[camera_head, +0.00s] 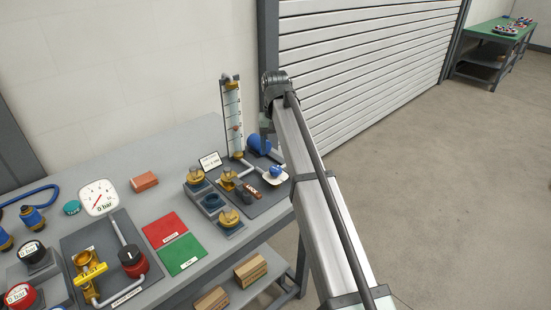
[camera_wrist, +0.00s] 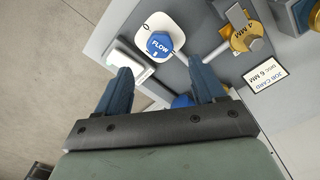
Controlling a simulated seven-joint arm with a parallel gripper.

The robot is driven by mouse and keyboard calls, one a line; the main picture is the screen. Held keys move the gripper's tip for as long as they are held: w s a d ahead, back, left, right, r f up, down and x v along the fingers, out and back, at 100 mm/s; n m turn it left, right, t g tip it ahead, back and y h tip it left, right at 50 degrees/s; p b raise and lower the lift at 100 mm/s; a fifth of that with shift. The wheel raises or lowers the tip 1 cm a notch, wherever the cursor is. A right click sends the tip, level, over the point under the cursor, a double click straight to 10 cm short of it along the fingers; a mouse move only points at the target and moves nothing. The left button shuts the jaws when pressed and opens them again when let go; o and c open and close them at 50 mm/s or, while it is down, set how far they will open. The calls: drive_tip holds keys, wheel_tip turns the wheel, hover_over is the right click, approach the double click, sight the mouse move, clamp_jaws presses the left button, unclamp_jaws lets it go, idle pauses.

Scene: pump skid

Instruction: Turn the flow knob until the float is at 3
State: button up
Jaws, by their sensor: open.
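The blue flow knob (camera_wrist: 160,44), marked FLOW, sits on a white rounded plate (camera_wrist: 175,19); the knob also shows in the head view (camera_head: 276,171). The clear flow tube (camera_head: 233,115) stands upright with a number scale. A small orange-red mark (camera_head: 236,128) in its lower-middle part may be the float; its reading is too small to tell. My gripper (camera_wrist: 162,82) is open, its two blue fingers apart and empty. The knob appears beyond the fingertips, between their lines and not touched.
Brass fittings (camera_head: 227,179) and a job card (camera_head: 210,161) stand left of the knob. A blue rounded part (camera_head: 258,145) is near the tube's base. Red (camera_head: 165,229) and green (camera_head: 183,255) mats lie on the bench. The bench's right edge is close to the knob.

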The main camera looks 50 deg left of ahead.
wheel_tip(320, 180, up, 6)
drive_tip(key=shift+f, duration=0.2)
idle(0.6)
